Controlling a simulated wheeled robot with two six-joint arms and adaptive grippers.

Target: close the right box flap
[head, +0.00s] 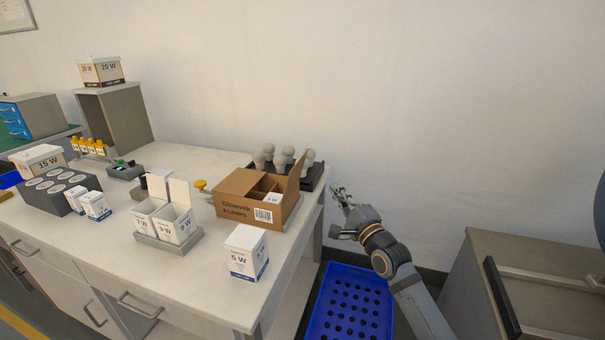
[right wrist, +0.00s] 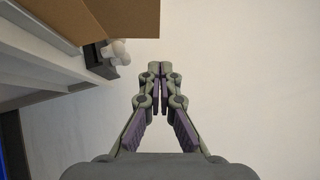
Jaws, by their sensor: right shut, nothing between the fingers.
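The brown cardboard box (head: 238,206) stands near the right end of the white workbench, with dividers and a small white carton inside. Its right flap (head: 297,183) stands up, tilted, on the box's right side. In the right wrist view a brown cardboard panel of the box (right wrist: 115,18) shows at the upper left. My right gripper (head: 338,192) is shut and empty, to the right of the flap and apart from it, beyond the bench edge. Its closed fingers show in the right wrist view (right wrist: 160,70). My left gripper is not in view.
A dark tray of white bulbs (head: 313,172) stands behind the box. A white 5 W carton (head: 246,252) stands in front of it. A blue perforated crate (head: 350,305) lies below, right of the bench. A grey cabinet (head: 530,275) is at the right.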

